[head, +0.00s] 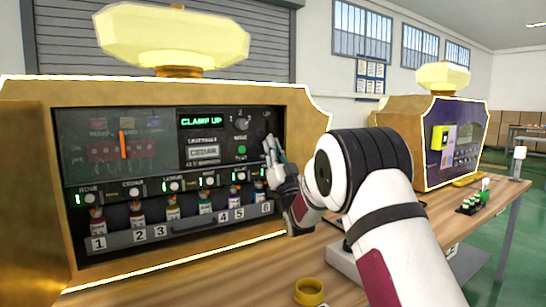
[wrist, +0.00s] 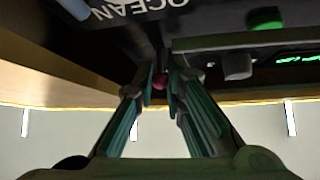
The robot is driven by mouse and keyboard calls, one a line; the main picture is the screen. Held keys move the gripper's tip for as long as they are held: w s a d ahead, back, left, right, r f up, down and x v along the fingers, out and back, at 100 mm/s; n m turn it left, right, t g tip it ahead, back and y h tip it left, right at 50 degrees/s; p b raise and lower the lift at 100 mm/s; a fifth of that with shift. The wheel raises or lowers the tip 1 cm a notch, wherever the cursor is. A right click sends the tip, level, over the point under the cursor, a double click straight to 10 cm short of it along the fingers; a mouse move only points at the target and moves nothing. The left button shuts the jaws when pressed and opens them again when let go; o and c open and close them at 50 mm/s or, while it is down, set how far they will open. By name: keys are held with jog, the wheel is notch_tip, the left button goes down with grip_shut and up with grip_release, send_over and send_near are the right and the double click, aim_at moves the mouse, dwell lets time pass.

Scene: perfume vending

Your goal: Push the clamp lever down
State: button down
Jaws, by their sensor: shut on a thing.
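The golden vending machine (head: 305,103) stands on the wooden table, and its green display (head: 202,121) reads "CLAMP UP". My gripper (head: 270,148) is at the right side of its dark front panel, beside the display and a green button (head: 242,150). In the wrist view my gripper (wrist: 160,86) has its fingertips close around a small red-pink knob (wrist: 160,82), which appears to be the end of the clamp lever. The rest of the lever is hidden by the fingers and shadow. In the head view my gripper and arm cover that spot.
Numbered bottles stand in a rack (head: 180,236) below the panel. A yellow ring-shaped cap (head: 309,291) lies on the table in front. A second golden machine (head: 405,125) and a small tray of bottles (head: 470,205) are to the right.

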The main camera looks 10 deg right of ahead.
jog(key=shift+f+b, duration=0.2)
jog(key=shift+b, duration=0.3)
jog(key=c, duration=1.8)
grip_release()
jog(key=shift+v, duration=3.75)
jog(key=shift+w+f, duration=0.1)
jog(key=shift+w, duration=0.05)
